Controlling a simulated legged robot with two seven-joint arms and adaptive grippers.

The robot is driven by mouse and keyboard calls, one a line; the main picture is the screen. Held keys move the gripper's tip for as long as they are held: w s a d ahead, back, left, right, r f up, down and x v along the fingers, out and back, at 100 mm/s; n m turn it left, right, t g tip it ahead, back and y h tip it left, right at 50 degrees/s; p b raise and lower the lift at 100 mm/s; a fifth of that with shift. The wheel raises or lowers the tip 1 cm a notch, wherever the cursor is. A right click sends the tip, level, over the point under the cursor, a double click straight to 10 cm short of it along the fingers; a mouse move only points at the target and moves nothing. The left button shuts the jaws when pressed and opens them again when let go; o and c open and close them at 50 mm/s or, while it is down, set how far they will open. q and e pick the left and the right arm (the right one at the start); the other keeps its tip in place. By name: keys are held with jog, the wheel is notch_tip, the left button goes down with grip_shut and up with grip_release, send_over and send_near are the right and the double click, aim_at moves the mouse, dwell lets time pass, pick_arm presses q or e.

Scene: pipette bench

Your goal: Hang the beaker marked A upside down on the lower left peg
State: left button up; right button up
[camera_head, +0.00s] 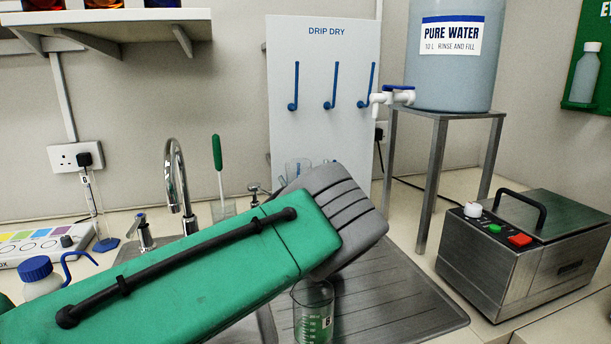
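The white DRIP DRY board (325,55) stands at the back with three blue pegs in its upper row, the left one (294,88) bare. My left arm (345,215), green with a grey end, crosses in front of the board's lower part and hides most of the lower pegs. Clear glass (298,168) shows just above the grey end, at the lower left of the board. I cannot tell its mark, or whether it is held or on a peg. The fingers of my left gripper are hidden behind the arm. A beaker marked B (313,312) stands upright on the drainer. My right gripper is out of view.
The ribbed grey drainer (410,310) is bare at its right. A chrome tap (172,165) stands left of the arm. A pure water tank (455,85) on a metal stand and a steel machine (525,250) are at the right. A blue-capped bottle (40,278) is at the left.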

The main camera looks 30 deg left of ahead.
pick_arm(q)
jog(key=shift+a+f, duration=0.15)
jog(key=shift+a, duration=0.3)
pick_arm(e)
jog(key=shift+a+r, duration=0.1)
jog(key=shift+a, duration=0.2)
pick_arm(q)
jog(key=s+d+p, duration=0.6)
jog(key=s+d, duration=0.1)
jog(key=d, duration=0.2)
jog(key=shift+p, duration=0.3)
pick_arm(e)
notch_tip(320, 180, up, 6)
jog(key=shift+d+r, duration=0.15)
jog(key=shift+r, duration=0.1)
pick_arm(q)
jog(key=shift+a, duration=0.1)
jog(key=shift+o, duration=1.2)
